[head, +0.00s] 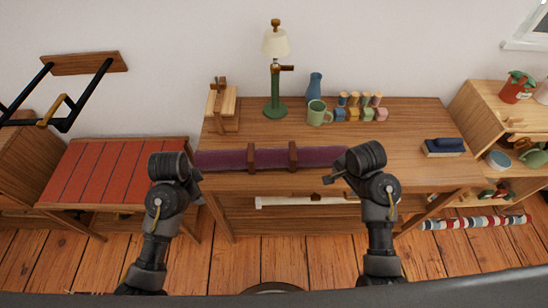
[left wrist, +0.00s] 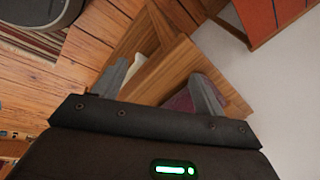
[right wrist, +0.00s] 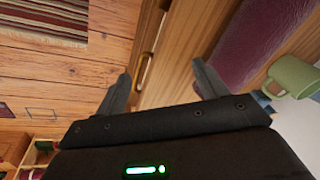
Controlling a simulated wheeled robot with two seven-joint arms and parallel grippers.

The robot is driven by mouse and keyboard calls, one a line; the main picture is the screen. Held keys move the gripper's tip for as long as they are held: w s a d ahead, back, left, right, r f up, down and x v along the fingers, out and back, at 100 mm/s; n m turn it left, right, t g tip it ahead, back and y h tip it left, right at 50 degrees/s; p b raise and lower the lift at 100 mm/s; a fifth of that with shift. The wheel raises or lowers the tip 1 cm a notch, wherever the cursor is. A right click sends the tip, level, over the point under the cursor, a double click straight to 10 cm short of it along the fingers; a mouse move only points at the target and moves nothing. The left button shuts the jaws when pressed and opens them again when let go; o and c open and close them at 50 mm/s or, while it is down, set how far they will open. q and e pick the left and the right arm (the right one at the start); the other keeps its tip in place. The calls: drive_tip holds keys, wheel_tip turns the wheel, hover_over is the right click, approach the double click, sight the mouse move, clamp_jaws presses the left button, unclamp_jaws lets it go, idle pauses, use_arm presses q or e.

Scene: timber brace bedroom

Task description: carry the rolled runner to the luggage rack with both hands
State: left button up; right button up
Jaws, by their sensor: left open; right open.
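The rolled runner (head: 222,160) is a purple roll with two brown straps, lying lengthwise along the front of the wooden table. The luggage rack appears to be the low stand with a red, dark-striped top (head: 110,170), left of the table. My left gripper (left wrist: 158,88) is open at the runner's left end, with a bit of purple (left wrist: 181,100) beside one finger. My right gripper (right wrist: 162,88) is open near the right end; the runner (right wrist: 262,40) lies beyond one finger in the right wrist view. Neither gripper holds it. The arms partly hide its ends in the head view.
Behind the runner on the table (head: 410,150) stand a green lamp (head: 275,90), a green mug (head: 318,113), a blue vase (head: 314,87), small colored blocks (head: 368,114) and a wooden stand (head: 222,108). A dark blue item (head: 444,146) lies right. A shelf (head: 480,100) stands far right.

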sight(205, 159)
use_arm(q)
drive_tip(key=w+r+m, duration=0.1)
drive_tip(key=w+r, duration=0.1)
drive_tip(key=w, duration=0.1)
drive_tip(key=w+r+m, duration=0.2)
drive_tip(key=w, duration=0.1)
drive_tip(key=w+d+r+m, duration=0.1)
drive_tip(key=w, duration=0.3)
drive_tip(key=shift+r+m, duration=0.4)
use_arm(e)
drive_tip(key=w+a+r+m, duration=0.1)
drive_tip(key=w+r+m, duration=0.1)
drive_tip(key=w, duration=0.1)
drive_tip(key=w+a+r+m, duration=0.1)
drive_tip(key=w+r, duration=0.1)
drive_tip(key=w, duration=0.1)
drive_tip(key=w+r+m, duration=0.1)
drive_tip(key=w+m, duration=0.1)
drive_tip(key=w, duration=0.1)
drive_tip(key=shift+w+a+r+m, duration=0.3)
drive_tip(key=shift+w+a+r, duration=0.1)
use_arm(q)
drive_tip(key=shift+w+d+r+m, duration=0.1)
drive_tip(key=shift+w+r+m, duration=0.2)
drive_tip(key=shift+r, duration=0.1)
use_arm(e)
drive_tip(key=shift+w+a+r+m, duration=0.15)
drive_tip(key=shift+w+r+m, duration=0.15)
drive_tip(key=shift+r, duration=0.1)
